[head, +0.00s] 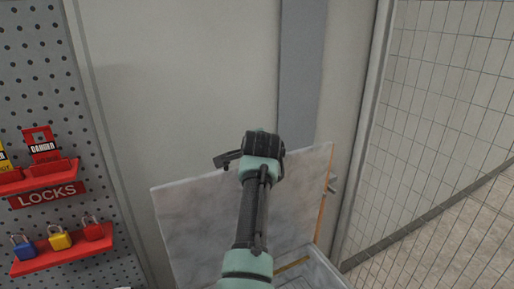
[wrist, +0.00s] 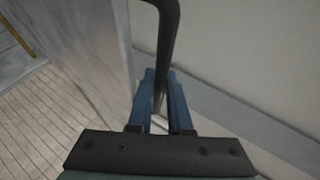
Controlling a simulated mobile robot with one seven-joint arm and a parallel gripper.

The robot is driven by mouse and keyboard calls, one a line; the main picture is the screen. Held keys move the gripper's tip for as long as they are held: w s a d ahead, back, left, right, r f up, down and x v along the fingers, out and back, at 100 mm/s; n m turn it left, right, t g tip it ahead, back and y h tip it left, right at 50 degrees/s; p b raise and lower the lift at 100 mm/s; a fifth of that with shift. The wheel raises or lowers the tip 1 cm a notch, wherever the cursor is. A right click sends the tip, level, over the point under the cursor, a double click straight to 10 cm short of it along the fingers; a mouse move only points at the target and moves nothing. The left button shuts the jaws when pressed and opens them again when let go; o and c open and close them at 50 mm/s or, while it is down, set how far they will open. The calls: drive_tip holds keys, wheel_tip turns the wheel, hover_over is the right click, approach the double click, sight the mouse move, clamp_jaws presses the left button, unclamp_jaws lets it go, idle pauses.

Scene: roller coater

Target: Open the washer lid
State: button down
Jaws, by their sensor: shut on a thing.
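The washer lid (head: 190,225) is a mottled grey panel that stands raised, close to upright, in the head view. It also shows as a grey slab (wrist: 90,50) at the left of the wrist view. In the wrist view my gripper (wrist: 160,85) has its blue fingers shut on a dark bent handle bar (wrist: 168,30) beside the lid. In the head view my arm crosses in front of the lid and reaches over its top edge, and the fingertips are hidden. The washer body (head: 322,268) shows only partly below the lid, with an open top edge.
A pegboard (head: 40,110) with red shelves, padlocks (head: 60,238) and danger tags stands at the left. A pale wall (head: 180,90) rises behind the lid. A wire mesh fence (head: 450,90) stands at the right, with tiled floor (head: 450,240) beyond it.

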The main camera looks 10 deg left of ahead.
drive_tip(key=shift+f, duration=0.1)
drive_tip(key=c, duration=1.1)
unclamp_jaws()
drive_tip(key=shift+s, duration=0.15)
drive_tip(key=b+v, duration=0.5)
drive_tip(key=v, duration=0.7)
drive_tip(key=shift+s+d+r, duration=0.1)
drive_tip(key=shift+s+r, duration=0.15)
drive_tip(key=shift+s, duration=0.05)
